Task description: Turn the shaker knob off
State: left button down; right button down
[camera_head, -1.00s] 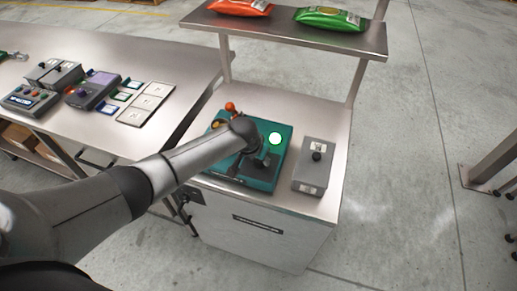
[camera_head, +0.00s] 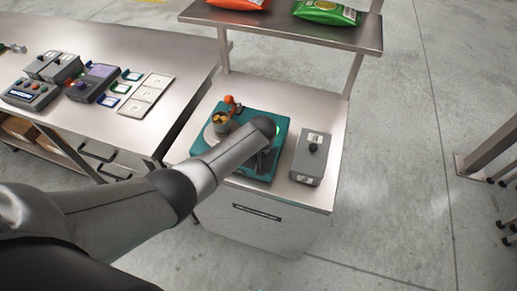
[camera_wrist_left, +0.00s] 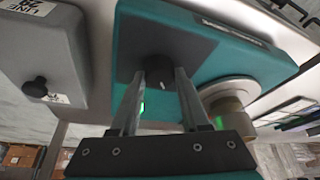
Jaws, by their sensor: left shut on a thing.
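The shaker is a teal machine (camera_head: 201,146) on the steel table in the head view. It also fills the upper middle of the left wrist view (camera_wrist_left: 240,55). Its black knob (camera_wrist_left: 157,66) is on a dark front panel. My left gripper (camera_wrist_left: 160,80) has one finger on each side of this knob and is shut on it. In the head view my left gripper (camera_head: 262,163) reaches down over the shaker, and my wrist hides the knob. A green light (camera_head: 278,130) shows only as a sliver beside my wrist. My right gripper is not in view.
A grey box (camera_head: 309,165) with its own black knob stands close to the right of the shaker. A metal cup (camera_head: 221,124) and an orange ball-topped part (camera_head: 229,100) are at its left. A shelf (camera_head: 290,35) with bags overhangs the back.

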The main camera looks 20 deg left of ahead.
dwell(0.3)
pick_arm(q)
jog(key=shift+c, duration=1.9)
grip_release()
jog(key=shift+r, duration=0.1)
jog(key=shift+s+d+r+p, duration=0.1)
jog(key=shift+s+r+p, duration=0.05)
jog(key=shift+r+p, duration=0.25)
jog(key=p+v, duration=0.2)
jog(key=v, duration=1.2)
jog(key=shift+r, duration=0.1)
